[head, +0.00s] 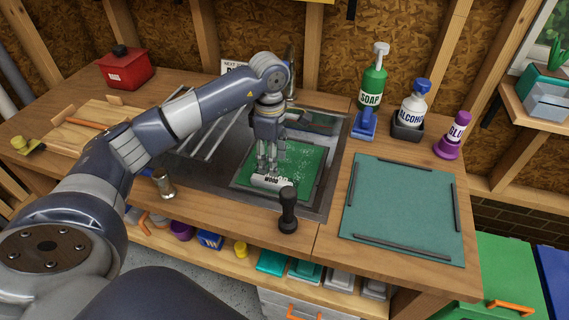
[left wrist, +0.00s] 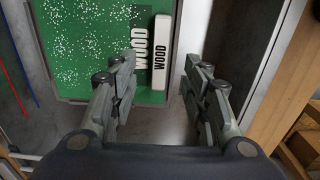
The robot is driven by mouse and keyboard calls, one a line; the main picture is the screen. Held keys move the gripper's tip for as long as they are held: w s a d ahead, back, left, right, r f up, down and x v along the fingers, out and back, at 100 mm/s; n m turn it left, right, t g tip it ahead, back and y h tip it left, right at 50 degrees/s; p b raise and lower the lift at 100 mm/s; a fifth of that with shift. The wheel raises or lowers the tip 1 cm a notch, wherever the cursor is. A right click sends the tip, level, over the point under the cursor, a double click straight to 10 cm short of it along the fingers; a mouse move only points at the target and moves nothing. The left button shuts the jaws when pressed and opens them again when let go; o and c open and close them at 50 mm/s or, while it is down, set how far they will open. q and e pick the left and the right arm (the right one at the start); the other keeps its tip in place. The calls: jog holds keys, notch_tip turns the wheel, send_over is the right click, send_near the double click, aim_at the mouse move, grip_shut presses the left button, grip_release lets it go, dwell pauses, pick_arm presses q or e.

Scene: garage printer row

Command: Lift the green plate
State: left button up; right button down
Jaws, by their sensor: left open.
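The green plate (head: 305,163), dotted with white specks, lies flat in the grey sunken bay of the bench. It fills the upper left of the left wrist view (left wrist: 88,45). A white tab (left wrist: 162,50) marked WOOD lies along its edge, and raised WOOD lettering stands beside the tab. My left gripper (head: 267,168) points down over the plate near the tab. In the left wrist view its fingers (left wrist: 163,75) are apart, one on each side of the tab's line, with nothing held. I cannot tell whether they touch the tab. My right gripper is out of view.
A black-handled tool (head: 288,208) stands at the bay's front edge. A teal mat (head: 402,210) with dark edge bars lies to the right, its surface clear. Soap (head: 372,85), alcohol (head: 411,108) and glue (head: 455,135) bottles stand behind. A metal cup (head: 164,184) stands left.

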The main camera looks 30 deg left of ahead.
aim_at(271, 180)
pick_arm(q)
jog(key=f, duration=0.3)
jog(key=shift+s+f, duration=0.2)
jog(key=shift+s, duration=0.15)
jog(key=shift+f, duration=0.3)
jog(key=shift+w+f+p, duration=0.15)
jog(key=shift+f+p, duration=0.25)
jog(key=shift+p, duration=0.05)
jog(key=f, duration=0.2)
jog(key=f+p, duration=0.1)
jog(key=shift+a+f, duration=0.25)
jog(key=shift+w+f, duration=0.1)
jog(key=shift+f, duration=0.25)
jog(key=shift+c, duration=0.3)
grip_shut()
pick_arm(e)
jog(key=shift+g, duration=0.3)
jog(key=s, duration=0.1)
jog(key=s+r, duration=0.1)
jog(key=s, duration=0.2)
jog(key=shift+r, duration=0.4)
